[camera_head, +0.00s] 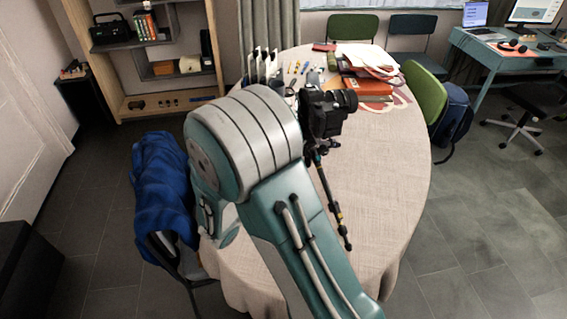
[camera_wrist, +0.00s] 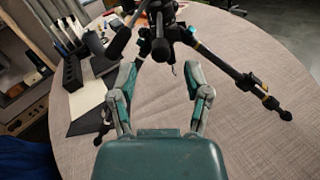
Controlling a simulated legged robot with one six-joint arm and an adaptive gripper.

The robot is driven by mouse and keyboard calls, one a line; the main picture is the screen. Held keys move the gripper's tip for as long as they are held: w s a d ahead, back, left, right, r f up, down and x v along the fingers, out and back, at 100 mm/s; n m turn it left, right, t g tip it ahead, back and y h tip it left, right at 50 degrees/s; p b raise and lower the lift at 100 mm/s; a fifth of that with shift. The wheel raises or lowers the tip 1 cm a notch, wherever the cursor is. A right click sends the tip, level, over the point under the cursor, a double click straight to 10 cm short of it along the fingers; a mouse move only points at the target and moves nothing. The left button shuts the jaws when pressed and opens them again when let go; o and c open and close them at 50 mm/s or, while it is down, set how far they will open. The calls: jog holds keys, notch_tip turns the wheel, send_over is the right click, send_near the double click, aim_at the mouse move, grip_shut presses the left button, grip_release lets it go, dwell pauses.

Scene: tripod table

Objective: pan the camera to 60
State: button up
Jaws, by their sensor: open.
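A black camera (camera_head: 326,112) sits on top of a tripod in the head view, its lens pointing right. The tripod (camera_head: 329,197) stands on the cloth-covered table (camera_head: 385,200), one leg reaching toward the front. In the wrist view the tripod (camera_wrist: 240,72) spreads its legs at the top, and a black handle points toward me. The camera body is out of the wrist view. My gripper (camera_wrist: 160,72) is open, its two fingers apart on either side below the tripod's centre. Nothing shows held between them. In the head view my arm hides the gripper.
Red folders and papers (camera_head: 370,75) lie behind the camera on the table. A black organizer (camera_wrist: 72,73) stands at left in the wrist view. A blue jacket (camera_head: 160,185) hangs on a chair at the left. The table's right side is clear.

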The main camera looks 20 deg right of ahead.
jog(key=x, duration=0.5)
jog(key=shift+a, duration=0.1)
grip_shut()
